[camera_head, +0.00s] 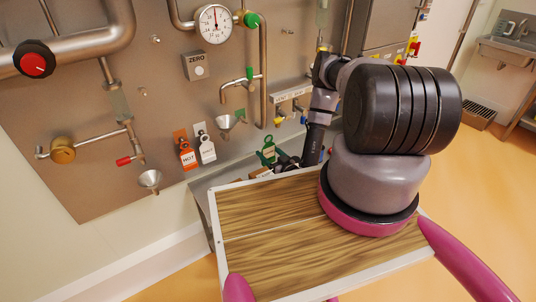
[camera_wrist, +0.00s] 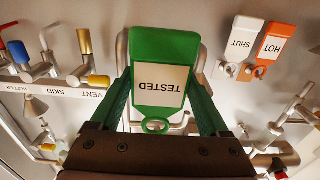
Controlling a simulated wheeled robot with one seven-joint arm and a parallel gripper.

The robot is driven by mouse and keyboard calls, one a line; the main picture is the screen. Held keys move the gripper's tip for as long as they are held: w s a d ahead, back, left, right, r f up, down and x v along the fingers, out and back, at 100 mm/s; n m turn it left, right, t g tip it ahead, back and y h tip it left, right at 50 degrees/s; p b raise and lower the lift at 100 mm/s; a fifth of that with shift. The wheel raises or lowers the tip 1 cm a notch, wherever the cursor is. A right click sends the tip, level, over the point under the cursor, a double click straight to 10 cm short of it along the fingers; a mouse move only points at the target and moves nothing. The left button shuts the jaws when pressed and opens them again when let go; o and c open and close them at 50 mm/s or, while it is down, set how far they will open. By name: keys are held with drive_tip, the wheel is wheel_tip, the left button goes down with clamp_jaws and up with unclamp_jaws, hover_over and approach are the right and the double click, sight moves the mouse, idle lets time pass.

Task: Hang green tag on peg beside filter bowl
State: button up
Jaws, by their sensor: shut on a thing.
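The green tag (camera_wrist: 160,45) with a white label reading TESTED, upside down, fills the middle of the wrist view. My gripper (camera_wrist: 160,92) is shut on it, with a green finger along each side. In the head view the tag (camera_head: 268,150) is in front of the panel's lower part, and my gripper (camera_head: 287,163) is partly hidden beside it. Small bare pegs stick out of the panel, one at upper middle (camera_head: 155,39) and one lower (camera_head: 143,92). A brass round part (camera_head: 62,151) sits on the left pipe; I cannot tell whether it is the filter bowl.
An orange HOT tag (camera_head: 186,152) and a white SHUT tag (camera_head: 204,146) hang side by side on the panel. A wooden-topped surface (camera_head: 270,225) lies below my arm.

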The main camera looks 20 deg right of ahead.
drive_tip(key=v, duration=0.7)
drive_tip(key=shift+s, duration=0.25)
idle(0.6)
drive_tip(key=shift+s, duration=0.1)
idle(0.9)
drive_tip(key=shift+d, duration=0.1)
